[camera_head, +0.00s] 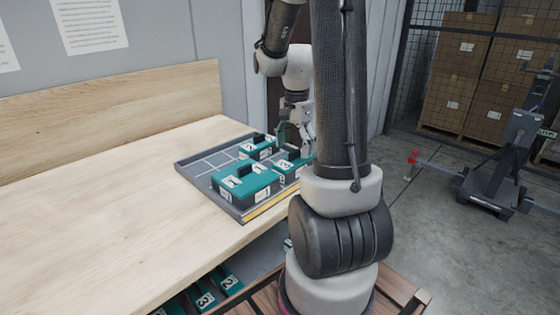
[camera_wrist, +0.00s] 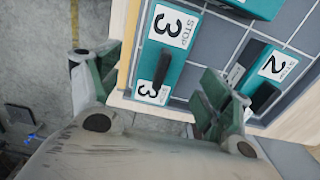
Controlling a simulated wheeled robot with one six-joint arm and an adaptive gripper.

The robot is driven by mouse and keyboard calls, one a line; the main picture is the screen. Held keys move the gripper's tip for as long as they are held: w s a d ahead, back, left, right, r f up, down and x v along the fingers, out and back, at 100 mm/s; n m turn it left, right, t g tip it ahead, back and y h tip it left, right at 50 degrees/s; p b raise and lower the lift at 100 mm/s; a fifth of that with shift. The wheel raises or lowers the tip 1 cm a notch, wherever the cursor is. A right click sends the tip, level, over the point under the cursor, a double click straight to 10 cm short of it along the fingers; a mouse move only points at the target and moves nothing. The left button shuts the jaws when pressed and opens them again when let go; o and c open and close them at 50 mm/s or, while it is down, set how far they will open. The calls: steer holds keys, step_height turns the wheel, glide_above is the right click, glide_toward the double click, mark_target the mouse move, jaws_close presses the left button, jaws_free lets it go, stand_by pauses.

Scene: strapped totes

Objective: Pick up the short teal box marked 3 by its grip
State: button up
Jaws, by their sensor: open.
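In the wrist view, a teal box marked 3 (camera_wrist: 172,72) stands at the edge of the tray. It has a black grip (camera_wrist: 162,66) on top and white labels with a 3. My gripper (camera_wrist: 158,90) is open and empty, with one finger to each side of this box in the picture; I cannot tell its height above the grip. In the head view, my gripper (camera_head: 296,136) is over the tray's far right part, partly hidden by my arm. A teal box (camera_head: 291,167) is just below it; its number is too small to read.
The grey tray (camera_head: 192,171) lies on a wooden table (camera_head: 90,210). It also holds a larger teal box (camera_head: 243,187) in front and another (camera_head: 258,149) behind. A box marked 2 (camera_wrist: 268,80) is beside the right finger. More teal boxes (camera_head: 205,297) lie below the tabletop.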

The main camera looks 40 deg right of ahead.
mark_target(294, 159)
step_height(294, 159, down, 7)
steer(key=shift+w+f, duration=0.1)
steer(key=shift+w, duration=0.05)
steer(key=c, duration=1.3)
